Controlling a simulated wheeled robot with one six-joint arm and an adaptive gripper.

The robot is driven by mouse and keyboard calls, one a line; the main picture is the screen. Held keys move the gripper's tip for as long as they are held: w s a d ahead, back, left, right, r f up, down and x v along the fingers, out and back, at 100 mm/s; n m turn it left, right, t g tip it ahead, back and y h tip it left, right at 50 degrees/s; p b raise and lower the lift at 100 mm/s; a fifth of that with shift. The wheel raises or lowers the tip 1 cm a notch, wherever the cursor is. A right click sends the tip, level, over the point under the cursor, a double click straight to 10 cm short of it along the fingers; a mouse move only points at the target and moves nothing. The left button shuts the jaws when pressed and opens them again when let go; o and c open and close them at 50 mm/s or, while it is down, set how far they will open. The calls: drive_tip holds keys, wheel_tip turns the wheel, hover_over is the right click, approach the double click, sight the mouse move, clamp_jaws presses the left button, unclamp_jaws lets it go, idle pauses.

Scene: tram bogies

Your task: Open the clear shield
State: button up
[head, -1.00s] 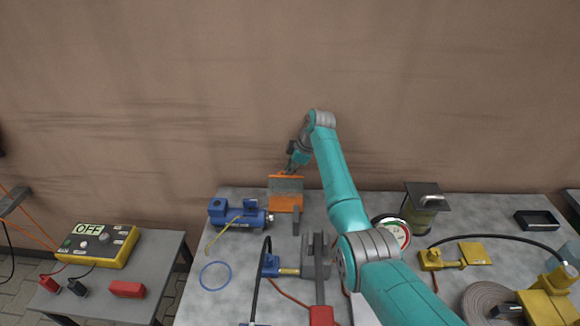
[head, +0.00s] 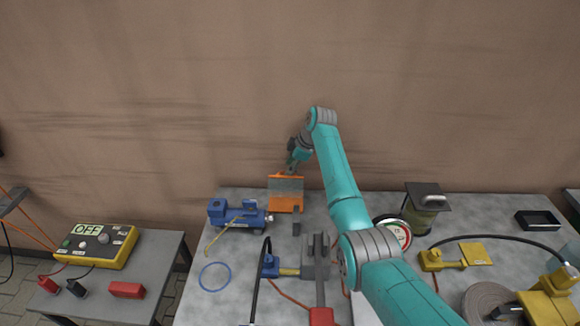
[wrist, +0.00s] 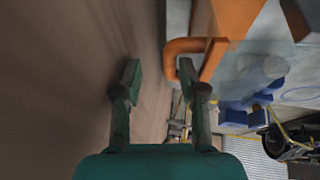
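The clear shield (head: 286,187) is a see-through panel with an orange top edge, standing over an orange part near the back edge of the table. My gripper (head: 291,168) is at its top edge, on the wall side, partly hidden there. In the wrist view my gripper (wrist: 158,84) is open, with nothing visible between its fingers. An orange looped handle (wrist: 184,46) shows just beyond the right fingertip. I cannot tell whether they touch. Part of an orange surface (wrist: 228,15) shows at the upper right.
The brown wall (head: 180,120) is close behind the table.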

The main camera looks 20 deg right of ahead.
drive_tip(key=v, duration=1.1)
drive_tip(key=shift+r, duration=0.3)
